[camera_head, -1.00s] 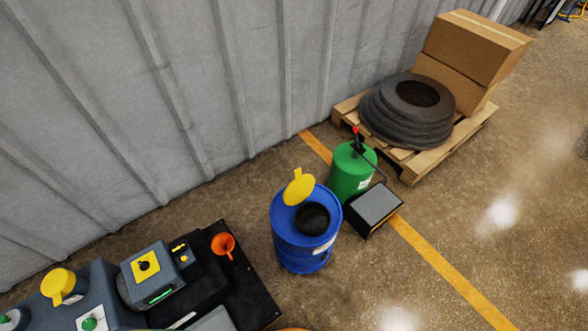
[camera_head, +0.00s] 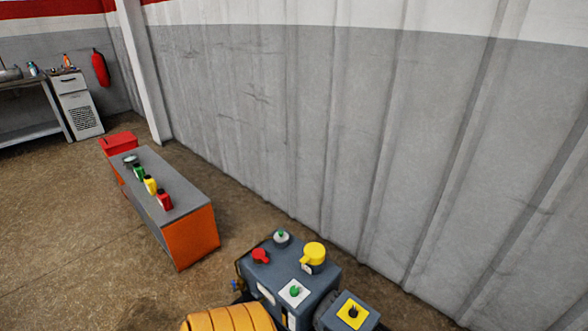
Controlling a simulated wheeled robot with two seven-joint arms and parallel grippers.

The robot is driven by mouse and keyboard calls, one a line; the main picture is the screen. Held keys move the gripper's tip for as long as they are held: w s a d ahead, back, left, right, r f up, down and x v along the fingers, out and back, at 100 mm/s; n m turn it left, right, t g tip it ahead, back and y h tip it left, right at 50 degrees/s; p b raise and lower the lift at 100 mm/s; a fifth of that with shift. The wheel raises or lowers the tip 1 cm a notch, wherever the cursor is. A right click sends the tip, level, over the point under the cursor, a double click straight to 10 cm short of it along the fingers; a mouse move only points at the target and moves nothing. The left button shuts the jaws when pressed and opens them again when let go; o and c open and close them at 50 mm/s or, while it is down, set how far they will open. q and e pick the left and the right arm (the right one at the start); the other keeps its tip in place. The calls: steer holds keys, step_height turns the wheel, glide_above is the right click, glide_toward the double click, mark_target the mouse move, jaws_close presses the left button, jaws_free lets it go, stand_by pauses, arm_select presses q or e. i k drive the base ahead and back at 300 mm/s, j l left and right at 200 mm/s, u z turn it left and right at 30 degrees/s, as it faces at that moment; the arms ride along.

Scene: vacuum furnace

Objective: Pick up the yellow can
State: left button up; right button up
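A small yellow can (camera_head: 150,185) stands on the grey top of an orange-sided bench (camera_head: 190,238) at the left. It is between a green can (camera_head: 139,172) and a red can (camera_head: 164,200), in a row along the bench. Neither of my grippers is in view, so I cannot see whether they are open or shut.
A grey machine (camera_head: 300,285) with a yellow cap and knobs stands at the bottom centre, in front of the corrugated wall (camera_head: 330,120). A ribbed orange-yellow object (camera_head: 228,319) is at the bottom edge. A red box (camera_head: 119,143) adjoins the bench's far end. Floor left of the bench is clear.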

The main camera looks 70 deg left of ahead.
mark_target(149, 183)
steer(key=u, duration=3.3)
steer(key=z, duration=3.85)
steer(key=u, duration=3.85)
